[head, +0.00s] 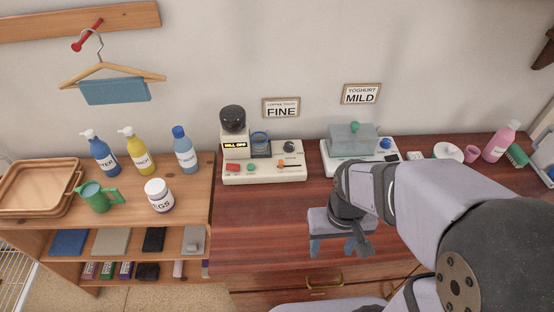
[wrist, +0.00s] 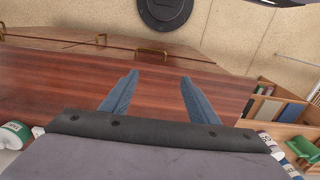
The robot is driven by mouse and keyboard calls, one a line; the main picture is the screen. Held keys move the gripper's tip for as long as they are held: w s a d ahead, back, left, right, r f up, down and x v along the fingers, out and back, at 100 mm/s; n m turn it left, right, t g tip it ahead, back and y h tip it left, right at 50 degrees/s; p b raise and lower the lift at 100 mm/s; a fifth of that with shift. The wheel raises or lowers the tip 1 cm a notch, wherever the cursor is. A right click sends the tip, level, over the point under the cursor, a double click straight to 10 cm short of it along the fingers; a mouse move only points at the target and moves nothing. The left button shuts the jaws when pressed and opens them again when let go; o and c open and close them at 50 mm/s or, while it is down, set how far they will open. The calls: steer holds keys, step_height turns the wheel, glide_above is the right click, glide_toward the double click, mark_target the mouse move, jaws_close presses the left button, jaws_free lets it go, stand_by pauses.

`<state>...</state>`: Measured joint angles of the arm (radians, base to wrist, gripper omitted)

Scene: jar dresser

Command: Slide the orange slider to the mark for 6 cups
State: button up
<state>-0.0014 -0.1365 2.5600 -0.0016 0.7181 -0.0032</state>
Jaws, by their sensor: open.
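The orange slider (head: 281,163) sits on the front panel of a cream coffee grinder (head: 262,176), at the left end of the visible dark slot. The cup marks along the slot are too small to read. My gripper (head: 332,249) is open and empty, pointing down over the front of the dresser top, to the right of the grinder and nearer the front edge. In the wrist view my gripper (wrist: 159,75) shows two blue fingers spread apart with only bare wood between them. The slider does not show in the wrist view.
A yoghurt maker (head: 361,156) stands right of the grinder. The red-brown dresser top (head: 250,215) is clear in front of the grinder.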

steer(key=shift+c, duration=0.6)
